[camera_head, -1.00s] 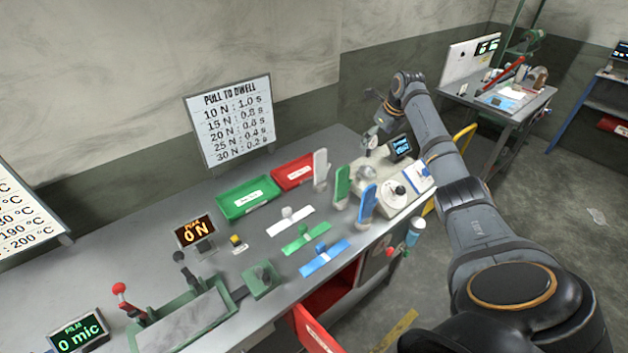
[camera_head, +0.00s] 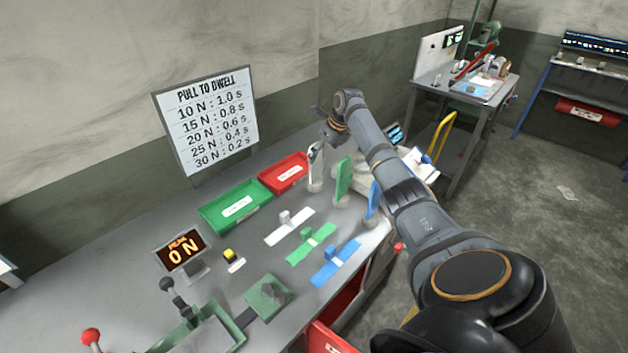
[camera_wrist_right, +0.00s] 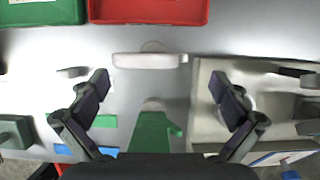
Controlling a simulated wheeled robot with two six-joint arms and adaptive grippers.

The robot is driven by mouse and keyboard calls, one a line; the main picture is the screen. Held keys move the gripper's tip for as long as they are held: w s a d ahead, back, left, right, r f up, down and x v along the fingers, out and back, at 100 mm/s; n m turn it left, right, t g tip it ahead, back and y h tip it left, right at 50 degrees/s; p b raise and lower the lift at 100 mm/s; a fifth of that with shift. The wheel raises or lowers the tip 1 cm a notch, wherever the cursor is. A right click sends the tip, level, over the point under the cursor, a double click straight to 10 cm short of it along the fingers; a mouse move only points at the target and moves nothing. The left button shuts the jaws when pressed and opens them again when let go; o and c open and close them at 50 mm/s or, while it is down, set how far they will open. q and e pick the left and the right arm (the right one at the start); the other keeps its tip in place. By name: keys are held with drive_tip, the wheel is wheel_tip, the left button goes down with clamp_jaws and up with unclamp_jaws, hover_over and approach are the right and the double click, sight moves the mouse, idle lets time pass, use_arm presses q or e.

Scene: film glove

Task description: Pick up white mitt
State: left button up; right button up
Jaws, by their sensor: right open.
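The white mitt (camera_head: 315,178) stands upright on the bench, in front of the red tray, and is partly covered by my right gripper in the head view. In the right wrist view the white mitt (camera_wrist_right: 145,61) shows from above as a narrow pale bar, just beyond the fingertips. My right gripper (camera_wrist_right: 160,84) is open and empty, its fingers spread to either side. The green mitt (camera_head: 343,180) stands beside it, and it shows in the wrist view (camera_wrist_right: 152,133) below the white one. My left gripper is not in view.
The blue mitt (camera_head: 373,203) stands nearer the bench's front edge. A green tray (camera_head: 237,205) and a red tray (camera_head: 284,172) lie behind. Flat white, green and blue strips lie to the left. A pale machine (camera_wrist_right: 204,110) sits close on the right in the wrist view.

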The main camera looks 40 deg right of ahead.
sight(319, 163)
drive_tip(key=shift+x, duration=0.85)
drive_tip(key=shift+w+f+p, duration=0.2)
drive_tip(key=shift+f+p, duration=0.1)
drive_tip(key=shift+f, duration=0.05)
drive_tip(key=x, duration=0.4)
drive_tip(key=shift+s+a+f+p, duration=0.1)
drive_tip(key=shift+f+p, duration=0.25)
drive_tip(key=shift+f, duration=0.1)
drive_tip(key=shift+r, duration=0.1)
drive_tip(key=c, duration=1.6)
